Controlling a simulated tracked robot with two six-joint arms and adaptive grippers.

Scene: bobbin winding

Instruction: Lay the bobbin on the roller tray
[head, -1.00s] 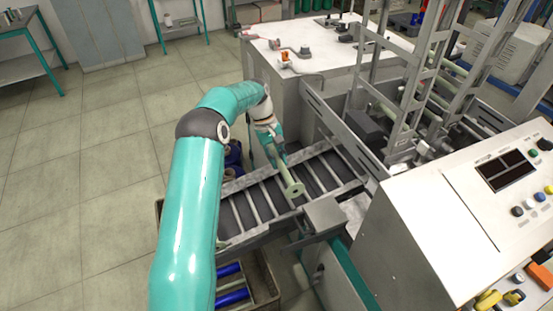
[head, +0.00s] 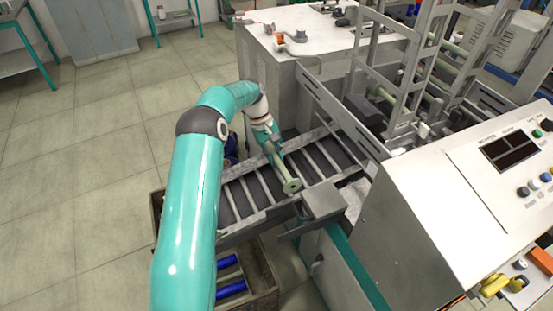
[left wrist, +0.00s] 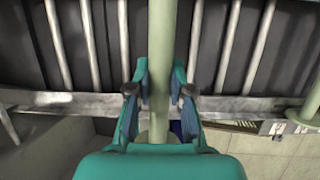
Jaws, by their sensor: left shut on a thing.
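The bobbin is a pale green tube with a round flange (head: 291,186) at its near end. My left gripper (head: 270,148) is shut on it; the left wrist view shows the bobbin's tube (left wrist: 160,50) between the two fingers (left wrist: 160,95). The roller tray (head: 318,160) has grey bars over a dark bed and lies below and around the bobbin in the head view. Its pale rim (left wrist: 55,101) crosses the left wrist view. I cannot tell whether the bobbin touches the rollers. The bobbin's far end is hidden by the gripper. My right gripper is not in view.
A crate with blue rolls (head: 230,288) stands below the tray. A grey box-shaped part (head: 322,200) is close right of the bobbin's flange. The control panel (head: 440,180) and a metal frame (head: 400,75) stand to the right.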

